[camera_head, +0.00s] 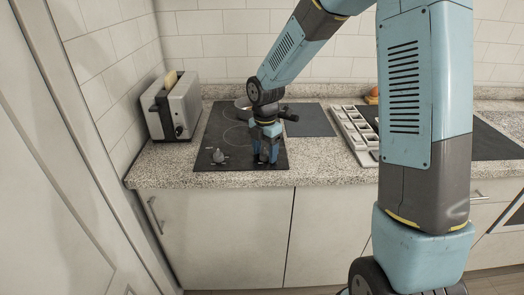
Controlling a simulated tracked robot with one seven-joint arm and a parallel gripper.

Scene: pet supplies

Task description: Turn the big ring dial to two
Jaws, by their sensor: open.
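The black cooktop (212,122) is set into the granite counter, with faint ring outlines on its surface. My gripper (265,159) points down over the front right of the cooktop, to the right of that dial. Its fingers are open and apart. Whatever lies between or behind the fingers is hidden, so a second dial there cannot be made out.
A toaster (174,106) with bread stands left of the cooktop. A dark board (311,121) and a cutlery tray (354,132) lie to the right. Cabinets (225,235) are below.

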